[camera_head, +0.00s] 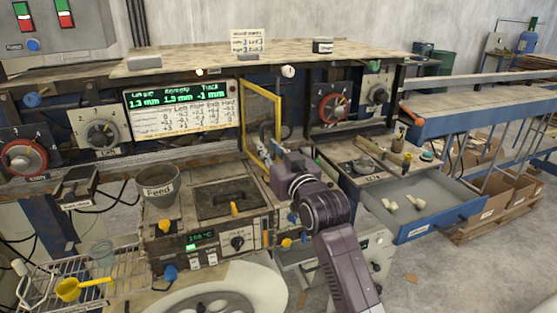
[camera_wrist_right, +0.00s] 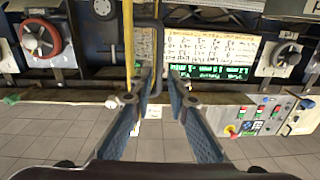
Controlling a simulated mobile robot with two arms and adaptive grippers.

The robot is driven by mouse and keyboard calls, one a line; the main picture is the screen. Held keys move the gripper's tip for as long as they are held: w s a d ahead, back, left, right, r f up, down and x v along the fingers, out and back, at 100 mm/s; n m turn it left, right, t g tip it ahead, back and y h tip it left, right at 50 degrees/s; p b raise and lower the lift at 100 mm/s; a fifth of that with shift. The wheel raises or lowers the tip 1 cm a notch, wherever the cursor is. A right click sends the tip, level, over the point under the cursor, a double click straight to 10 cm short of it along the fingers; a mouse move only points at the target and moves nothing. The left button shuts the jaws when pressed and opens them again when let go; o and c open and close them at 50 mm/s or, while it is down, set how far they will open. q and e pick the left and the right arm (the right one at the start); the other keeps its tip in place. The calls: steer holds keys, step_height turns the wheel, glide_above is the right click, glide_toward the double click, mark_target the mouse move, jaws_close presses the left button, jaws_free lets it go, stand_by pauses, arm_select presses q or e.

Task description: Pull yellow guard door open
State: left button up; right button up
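The yellow guard door (camera_head: 261,88) is an open rectangular frame near the middle of the machine in the head view, standing at an angle to the back panel. In the right wrist view its yellow bar (camera_wrist_right: 128,40) runs upright, left of centre. A dark bent handle (camera_wrist_right: 160,40) is beside that bar. My right gripper (camera_head: 279,155) is at the lower part of the door. In the wrist view its fingers (camera_wrist_right: 160,85) are apart, with the handle's end between or just beyond the tips; contact cannot be told. My left gripper is out of view.
A readout board (camera_head: 182,110) is left of the door, and a red dial (camera_head: 332,108) is right of it. Below are a feed cup (camera_head: 158,190) and a control box (camera_head: 205,240).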

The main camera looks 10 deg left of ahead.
steer(key=v, duration=0.7)
steer(key=shift+s+r, duration=0.1)
steer(key=shift+s, duration=0.05)
